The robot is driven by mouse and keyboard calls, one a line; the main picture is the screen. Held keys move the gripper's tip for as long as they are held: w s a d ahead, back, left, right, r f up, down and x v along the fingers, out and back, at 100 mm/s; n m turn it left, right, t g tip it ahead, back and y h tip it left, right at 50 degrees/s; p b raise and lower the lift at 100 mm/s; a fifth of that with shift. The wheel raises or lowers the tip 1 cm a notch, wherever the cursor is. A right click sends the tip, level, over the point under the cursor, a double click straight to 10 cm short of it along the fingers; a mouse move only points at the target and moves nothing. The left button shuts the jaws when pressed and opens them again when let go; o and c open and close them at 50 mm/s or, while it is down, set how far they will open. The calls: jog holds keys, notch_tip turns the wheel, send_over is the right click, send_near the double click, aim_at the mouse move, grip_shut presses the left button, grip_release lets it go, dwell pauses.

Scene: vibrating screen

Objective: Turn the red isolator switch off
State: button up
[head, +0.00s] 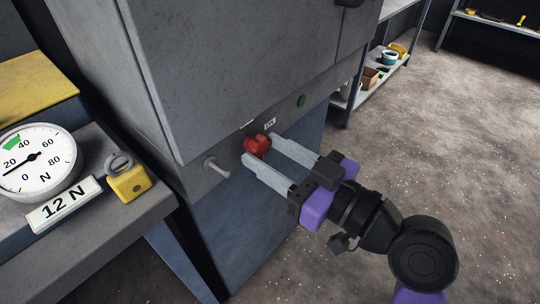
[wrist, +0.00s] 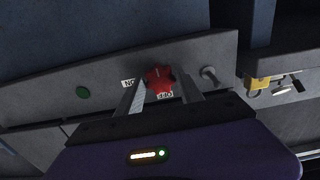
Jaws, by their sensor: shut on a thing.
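The red isolator switch (head: 257,147) is a knob on the grey front panel of the machine. In the wrist view the red knob (wrist: 159,80) sits between the two finger tips, with a white ON label to its left and a white OFF label below it. A pale mark shows on the knob's face. My gripper (head: 258,148) reaches the panel from the right with its grey fingers on either side of the knob, shut on it. The fingers (wrist: 160,92) partly cover the knob's sides.
A green button (head: 301,100) is on the panel to the right, and a grey lever (head: 216,167) to the left. The floor at right is clear.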

jog(key=shift+f, duration=0.1)
jog(key=o, duration=1.3)
jog(key=v, duration=0.7)
jog(key=shift+s+d, duration=0.25)
jog(key=shift+d, duration=0.05)
